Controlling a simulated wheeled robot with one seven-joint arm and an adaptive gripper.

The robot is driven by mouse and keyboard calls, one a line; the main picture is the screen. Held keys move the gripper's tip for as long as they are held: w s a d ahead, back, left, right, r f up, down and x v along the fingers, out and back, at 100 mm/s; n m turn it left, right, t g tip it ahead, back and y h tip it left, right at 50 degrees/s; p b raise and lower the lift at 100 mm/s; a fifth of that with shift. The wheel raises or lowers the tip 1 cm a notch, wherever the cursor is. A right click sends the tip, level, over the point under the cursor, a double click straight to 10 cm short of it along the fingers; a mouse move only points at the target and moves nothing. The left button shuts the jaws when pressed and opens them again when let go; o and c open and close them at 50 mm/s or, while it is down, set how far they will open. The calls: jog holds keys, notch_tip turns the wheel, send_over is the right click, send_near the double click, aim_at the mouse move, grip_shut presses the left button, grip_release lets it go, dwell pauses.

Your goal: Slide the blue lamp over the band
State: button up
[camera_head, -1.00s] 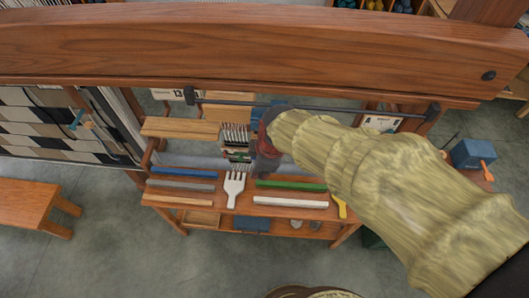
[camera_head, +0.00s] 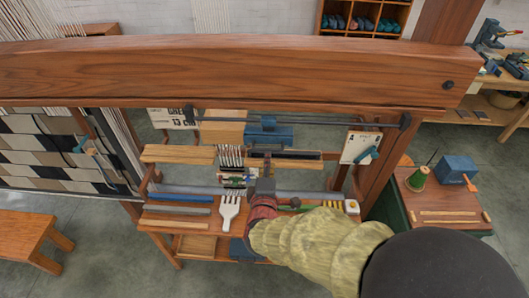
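A blue block-like body (camera_head: 269,134), apparently the lamp, sits at the dark horizontal rail (camera_head: 330,118) under the large wooden beam. A small multicoloured strip (camera_head: 236,181), possibly the band, lies below and left of it, by a row of pale upright threads or teeth; its details are too small to tell. My gripper (camera_head: 264,178) is a dark shape with a red part behind it, at the end of my yellow-green sleeved arm. It is below the blue body and just right of the strip. Its fingertips are too small and dark to show whether they are open. No contact with the lamp shows.
A white fork-like comb (camera_head: 229,212) and coloured bars (camera_head: 177,198) lie on the front shelf. The heavy beam (camera_head: 220,72) spans above. A card (camera_head: 361,147) hangs at the right. A side table holds a green spool (camera_head: 418,177) and a blue box (camera_head: 456,168).

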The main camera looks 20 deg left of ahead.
aim_at(268, 149)
jog(key=x, duration=0.7)
jog(key=shift+w+a+f, duration=0.1)
jog(key=shift+w, duration=0.25)
jog(key=c, duration=0.3)
grip_shut()
dwell(0.3)
